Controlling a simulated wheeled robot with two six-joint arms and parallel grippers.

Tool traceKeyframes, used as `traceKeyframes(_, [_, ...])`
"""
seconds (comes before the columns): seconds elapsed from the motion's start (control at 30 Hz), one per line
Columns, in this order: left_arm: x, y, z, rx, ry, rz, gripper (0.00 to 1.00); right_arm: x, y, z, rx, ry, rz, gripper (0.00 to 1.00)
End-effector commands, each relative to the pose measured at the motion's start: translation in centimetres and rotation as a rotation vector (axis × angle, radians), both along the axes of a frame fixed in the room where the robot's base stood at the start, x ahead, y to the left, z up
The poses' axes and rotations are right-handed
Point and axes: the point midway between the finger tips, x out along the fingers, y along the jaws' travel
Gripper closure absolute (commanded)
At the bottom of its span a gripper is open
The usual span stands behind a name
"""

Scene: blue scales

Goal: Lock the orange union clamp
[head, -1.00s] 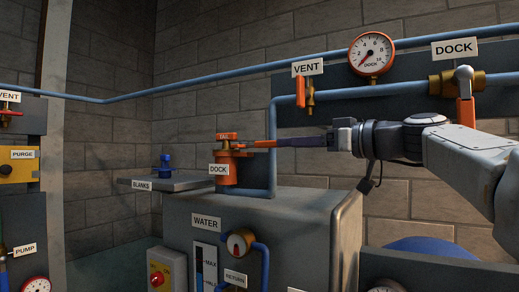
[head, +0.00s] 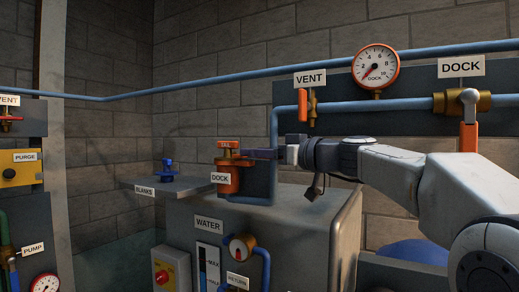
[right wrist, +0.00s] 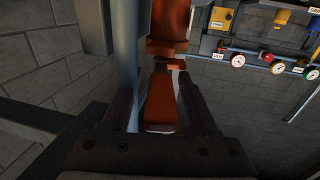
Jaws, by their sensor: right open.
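The orange union clamp (head: 229,172) stands upright behind the DOCK tag, on a pipe at the grey cabinet's top. Its orange lever (right wrist: 161,104) sticks out toward my right gripper and lies between the fingers in the right wrist view. My right gripper (head: 262,154) reaches in from the right, with its dark fingers beside the clamp. The fingers stand apart on both sides of the lever (right wrist: 158,92), with gaps visible. In the head view the fingers hide most of the lever. My left gripper is not in view.
A grey shelf (head: 142,190) with a blue fitting (head: 167,171) is left of the clamp. A blue pipe (head: 273,150) rises close behind the fingers. An orange VENT handle (head: 303,105) and a DOCK valve (head: 469,135) are above my right arm.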

Motion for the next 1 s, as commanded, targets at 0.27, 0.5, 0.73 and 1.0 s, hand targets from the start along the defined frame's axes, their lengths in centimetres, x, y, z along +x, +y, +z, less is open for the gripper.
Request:
traceKeyframes(0.27, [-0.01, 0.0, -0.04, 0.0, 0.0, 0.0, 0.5, -0.03, -0.03, -0.01, 0.0, 0.0, 0.0, 1.0])
traceKeyframes(0.5, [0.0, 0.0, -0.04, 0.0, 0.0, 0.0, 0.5, -0.03, -0.04, 0.02, 0.0, 0.0, 0.0, 1.0])
traceKeyframes(0.73, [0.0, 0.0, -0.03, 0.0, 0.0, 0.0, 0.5, -0.04, -0.05, 0.03, 0.0, 0.0, 0.0, 1.0])
traceKeyframes(1.0, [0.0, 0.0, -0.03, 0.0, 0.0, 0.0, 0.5, -0.04, -0.05, 0.06, 0.001, -0.001, 0.0, 1.0])
